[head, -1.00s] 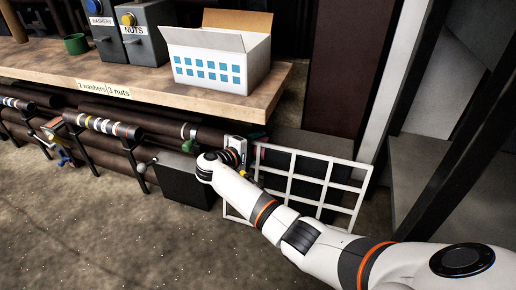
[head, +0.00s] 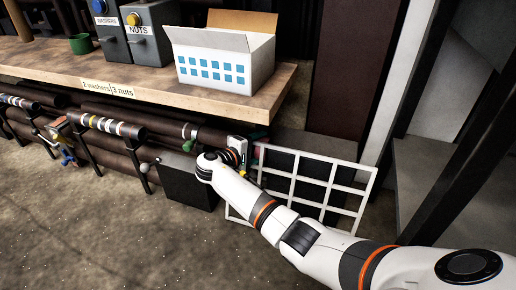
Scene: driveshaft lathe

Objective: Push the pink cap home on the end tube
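My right arm reaches in from the right, and its gripper (head: 241,149) is at the right-hand end of the dark tube (head: 212,136) below the bench. The wrist hides much of the gripper, so I cannot tell if the fingers are open or shut. A small patch of pink, likely the pink cap (head: 256,151), shows just right of the gripper. Whether the cap touches the tube or the fingers is hidden. My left gripper is out of view.
A white grid panel (head: 294,184) leans just right of the gripper. A dark box (head: 185,183) stands below the tube. The bench (head: 150,92) above carries a white carton (head: 212,72) and the washers and nuts bins (head: 150,40). Banded tubes (head: 110,125) lie to the left.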

